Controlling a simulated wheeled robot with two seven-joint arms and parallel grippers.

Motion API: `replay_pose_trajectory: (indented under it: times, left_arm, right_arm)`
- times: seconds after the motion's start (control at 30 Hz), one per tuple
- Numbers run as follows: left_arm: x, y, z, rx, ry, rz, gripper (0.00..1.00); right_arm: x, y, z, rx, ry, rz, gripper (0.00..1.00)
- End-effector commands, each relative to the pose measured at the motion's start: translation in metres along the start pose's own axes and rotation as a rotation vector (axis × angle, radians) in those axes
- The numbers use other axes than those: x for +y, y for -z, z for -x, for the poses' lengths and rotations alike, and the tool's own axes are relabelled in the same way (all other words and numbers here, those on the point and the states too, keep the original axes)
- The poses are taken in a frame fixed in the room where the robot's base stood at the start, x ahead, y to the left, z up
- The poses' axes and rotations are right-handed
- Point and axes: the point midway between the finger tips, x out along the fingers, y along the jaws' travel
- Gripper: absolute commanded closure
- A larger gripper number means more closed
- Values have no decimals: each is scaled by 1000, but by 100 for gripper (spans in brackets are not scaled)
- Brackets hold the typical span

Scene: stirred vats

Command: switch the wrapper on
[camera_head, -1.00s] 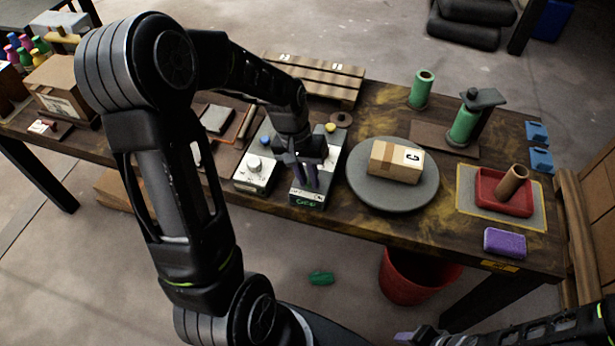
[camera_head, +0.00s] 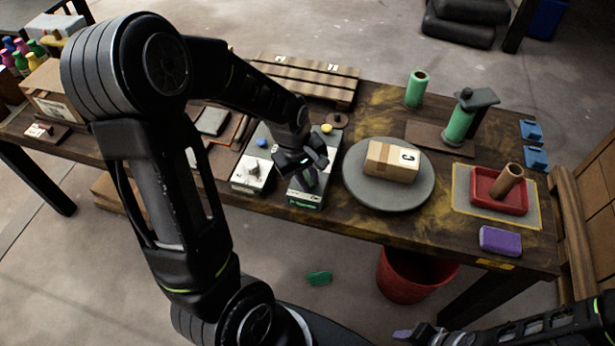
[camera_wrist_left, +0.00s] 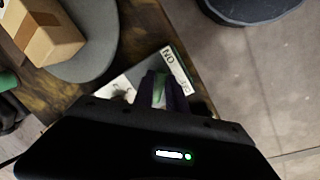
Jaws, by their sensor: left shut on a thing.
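My left gripper (camera_head: 309,176) is over the right-hand control box (camera_head: 303,199) on the table, its fingers shut on a green switch piece (camera_wrist_left: 160,92), mostly hidden between them. In the left wrist view the box's pale label (camera_wrist_left: 172,62) carries dark lettering that looks like ON. The wrapper's grey turntable (camera_head: 375,195) is right of the gripper, with a taped carton (camera_head: 391,161) on it. The green film roll (camera_head: 459,126) stands on a post behind. Only the tip of my right gripper (camera_head: 408,335) shows at the bottom edge; its jaw state is unclear.
A pale box with a knob (camera_head: 252,170) is close left of the gripper. A yellow button (camera_head: 327,128) and a wooden pallet (camera_head: 305,78) are behind. A red tray (camera_head: 499,191) and purple block (camera_head: 500,241) lie at the right. A red bin (camera_head: 405,275) stands below the table.

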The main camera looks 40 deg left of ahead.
Motion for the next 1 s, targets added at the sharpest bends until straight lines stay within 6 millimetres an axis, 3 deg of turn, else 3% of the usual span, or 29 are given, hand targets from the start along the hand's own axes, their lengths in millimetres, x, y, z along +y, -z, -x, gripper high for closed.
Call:
replay_pose_trajectory:
  times: [0.5,0.53,0.7,0.77,1.0]
  left_arm:
    - [1,1,0,7,-3,27,100]
    - [1,1,0,7,-3,27,81]
    - [1,0,0,6,-2,26,67]
    - [1,0,0,6,-2,26,62]
    - [0,0,0,5,-1,25,61]
  right_arm:
    - [0,0,1,0,0,0,64]
    - [0,0,1,0,0,0,64]
    - [0,0,1,0,0,0,64]
    - [0,0,1,0,0,0,64]
    - [0,0,1,0,0,0,64]
